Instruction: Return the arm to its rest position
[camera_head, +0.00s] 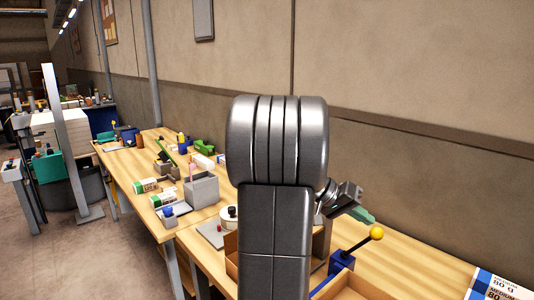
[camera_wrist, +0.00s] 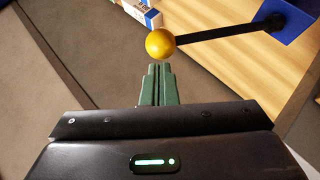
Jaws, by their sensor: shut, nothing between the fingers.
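My arm stands large and grey in the middle of the head view and hides part of the workbench. My gripper (camera_head: 366,216) shows to the right of it, above the bench, with its green fingers pointing right. In the wrist view my gripper (camera_wrist: 160,70) has its two green fingers together, with nothing between them. A yellow ball knob (camera_head: 376,233) on a black lever is near the fingertips in the head view. The knob also shows just beyond the fingertips in the wrist view (camera_wrist: 160,43); I cannot tell the gap.
The lever rises from a blue base (camera_head: 342,262) beside a wooden tray. A ream pack (camera_head: 497,287) lies at the bottom right. A grey box (camera_head: 201,190) and small items crowd the bench (camera_head: 133,165) on the left. A wall runs behind; open floor (camera_head: 110,255) lies at left.

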